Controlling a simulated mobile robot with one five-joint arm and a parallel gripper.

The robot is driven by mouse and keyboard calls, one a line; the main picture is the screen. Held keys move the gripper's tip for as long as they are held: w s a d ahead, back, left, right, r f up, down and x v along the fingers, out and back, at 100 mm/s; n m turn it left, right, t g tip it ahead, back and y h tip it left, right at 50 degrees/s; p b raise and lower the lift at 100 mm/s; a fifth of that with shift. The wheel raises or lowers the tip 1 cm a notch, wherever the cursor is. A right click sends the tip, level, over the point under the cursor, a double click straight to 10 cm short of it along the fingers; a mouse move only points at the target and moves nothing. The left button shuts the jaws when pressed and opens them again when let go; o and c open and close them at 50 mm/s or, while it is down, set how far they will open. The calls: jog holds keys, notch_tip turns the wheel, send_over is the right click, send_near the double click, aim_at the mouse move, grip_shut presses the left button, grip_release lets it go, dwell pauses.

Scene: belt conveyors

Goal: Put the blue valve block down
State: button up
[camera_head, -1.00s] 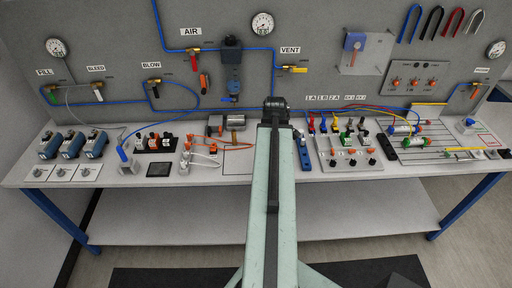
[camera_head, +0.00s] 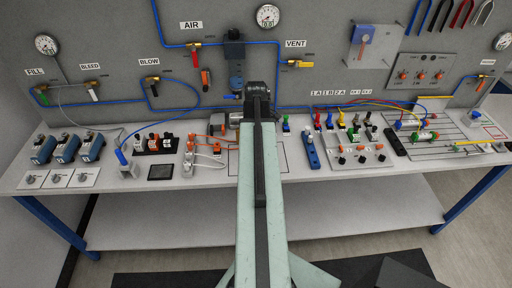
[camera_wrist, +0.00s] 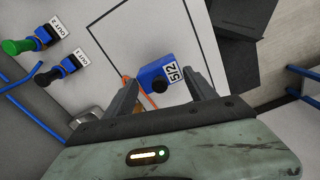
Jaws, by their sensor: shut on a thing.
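In the wrist view the blue valve block (camera_wrist: 153,72), with a white "5/2" label and a dark round knob, sits between the two fingers of my gripper (camera_wrist: 160,88). The gripper is shut on it. Below the block is a pale bench surface with a black outlined rectangle (camera_wrist: 204,42). I cannot tell whether the block touches the surface. In the head view my arm hides the gripper and block, and the outline (camera_head: 287,160) shows beside the arm.
The grey back wall (camera_head: 330,75) carries tubing, valves and gauges behind the bench (camera_head: 215,180).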

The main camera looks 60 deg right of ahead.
notch_tip(320, 180, down, 3)
jog(key=shift+s+d+f+b, duration=0.1)
jog(key=shift+d+b, duration=0.05)
jog(key=shift+b, duration=0.85)
jog(key=shift+r, duration=0.3)
jog(key=shift+f, duration=0.25)
jog(key=o, duration=1.6)
jog(key=shift+r, duration=0.1)
jog(key=shift+c, duration=0.2)
notch_tip(320, 180, up, 13)
jog(key=p, duration=1.2)
jog(key=shift+f+p, duration=0.2)
jog(key=shift+p, duration=0.2)
jog(key=shift+f, duration=0.15)
